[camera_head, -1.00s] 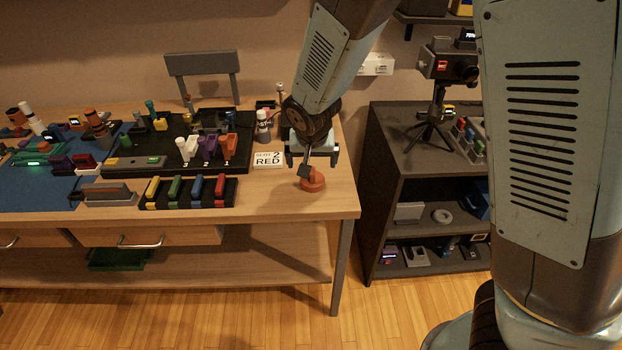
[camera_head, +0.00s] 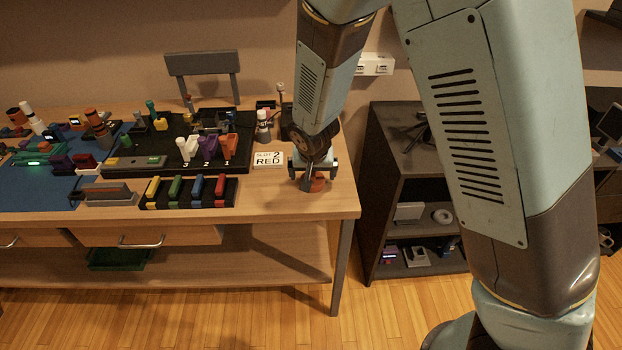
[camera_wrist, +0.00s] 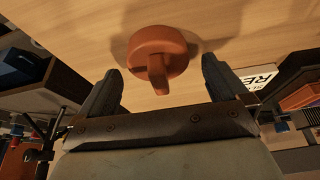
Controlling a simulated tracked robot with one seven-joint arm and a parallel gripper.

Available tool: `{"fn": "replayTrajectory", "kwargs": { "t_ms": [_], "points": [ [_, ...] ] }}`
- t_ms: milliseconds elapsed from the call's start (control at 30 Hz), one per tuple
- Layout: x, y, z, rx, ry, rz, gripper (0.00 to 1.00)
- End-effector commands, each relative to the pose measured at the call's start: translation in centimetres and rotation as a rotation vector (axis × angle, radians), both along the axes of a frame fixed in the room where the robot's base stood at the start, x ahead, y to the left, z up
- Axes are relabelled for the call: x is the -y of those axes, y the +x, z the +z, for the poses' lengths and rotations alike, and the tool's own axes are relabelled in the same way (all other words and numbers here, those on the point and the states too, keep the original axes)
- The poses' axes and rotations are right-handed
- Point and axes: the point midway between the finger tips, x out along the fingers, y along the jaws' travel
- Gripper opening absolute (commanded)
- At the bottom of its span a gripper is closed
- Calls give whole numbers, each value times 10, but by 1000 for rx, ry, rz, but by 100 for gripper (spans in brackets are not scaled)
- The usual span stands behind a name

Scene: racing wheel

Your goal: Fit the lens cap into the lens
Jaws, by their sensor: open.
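The lens cap seems to be the orange-red round piece with a raised grip bar (camera_wrist: 158,55) on the wooden table. In the head view its orange side (camera_head: 318,185) shows near the table's right end, partly behind my gripper. My gripper (camera_wrist: 163,74) is open and empty. Its two fingers lie on either side of the cap's grip bar in the wrist view, with gaps on both sides. In the head view my gripper (camera_head: 312,180) is low over the cap. The camera with the lens is hidden behind my arm; only part of its tripod (camera_head: 421,130) shows.
A white "RED" card (camera_head: 268,158) lies left of the cap, near a black board of coloured parts (camera_head: 180,150). A rack of coloured blocks (camera_head: 188,192) stands nearer the front. A dark shelf unit (camera_head: 395,190) stands right of the table. The table's right edge is close.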

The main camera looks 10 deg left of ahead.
Motion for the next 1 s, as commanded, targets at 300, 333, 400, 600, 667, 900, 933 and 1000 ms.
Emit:
{"fn": "replayTrajectory", "kwargs": {
  "t_ms": [300, 333, 400, 600, 667, 900, 933, 1000],
  "points": [
    [0, 0, 0, 0, 0, 0, 74],
    [0, 0, 0, 0, 0, 0, 71],
    [0, 0, 0, 0, -1, 0, 65],
    [0, 0, 0, 0, -1, 0, 45],
    [0, 0, 0, 0, 0, 0, 44],
    [0, 0, 2, 0, 0, 0, 44],
    [0, 0, 3, 0, 0, 0, 44],
    [0, 0, 8, 1, 0, 0, 44]
  ]
}}
